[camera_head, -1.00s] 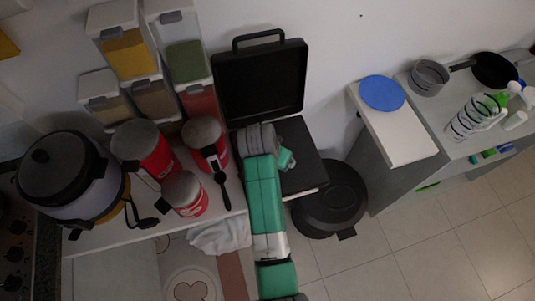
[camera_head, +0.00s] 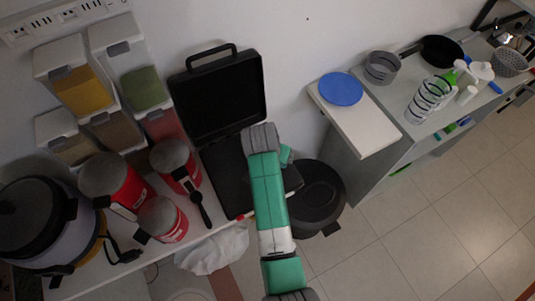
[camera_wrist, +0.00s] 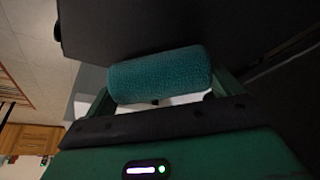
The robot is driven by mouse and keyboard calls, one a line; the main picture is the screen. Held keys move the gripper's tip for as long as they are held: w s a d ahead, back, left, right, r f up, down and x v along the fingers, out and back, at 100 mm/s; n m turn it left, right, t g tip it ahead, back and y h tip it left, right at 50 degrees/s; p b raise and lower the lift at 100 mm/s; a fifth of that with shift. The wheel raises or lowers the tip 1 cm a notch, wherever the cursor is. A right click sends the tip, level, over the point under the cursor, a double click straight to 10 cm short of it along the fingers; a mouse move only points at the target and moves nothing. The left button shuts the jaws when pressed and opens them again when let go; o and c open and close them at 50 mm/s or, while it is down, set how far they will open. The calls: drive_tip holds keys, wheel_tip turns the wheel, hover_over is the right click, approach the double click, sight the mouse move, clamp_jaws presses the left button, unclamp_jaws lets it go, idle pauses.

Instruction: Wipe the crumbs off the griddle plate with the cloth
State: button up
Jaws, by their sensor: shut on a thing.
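The griddle stands open on the counter, its black lid (camera_head: 215,98) raised and its dark griddle plate (camera_head: 226,178) lying flat. My gripper (camera_head: 286,154) is over the right part of the plate, partly hidden by my arm. In the wrist view, my gripper (camera_wrist: 160,88) is shut on a rolled teal cloth (camera_wrist: 160,72), held crosswise between the fingers. A broad dark surface (camera_wrist: 180,25), which looks like the plate, lies just beyond the cloth. I cannot tell whether they touch. I can make out no crumbs in either view.
Red canisters (camera_head: 115,185) and a rice cooker (camera_head: 45,225) crowd the counter on the left, with clear food dispensers (camera_head: 75,90) behind. A black bin (camera_head: 322,190) stands on the floor to the right. A white board with a blue disc (camera_head: 341,89) is farther right.

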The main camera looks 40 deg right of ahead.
wheel_tip(320, 180, up, 5)
drive_tip(key=p, duration=0.3)
drive_tip(key=shift+w+r, duration=0.1)
drive_tip(key=shift+a+r, duration=0.1)
drive_tip(key=shift+r, duration=1)
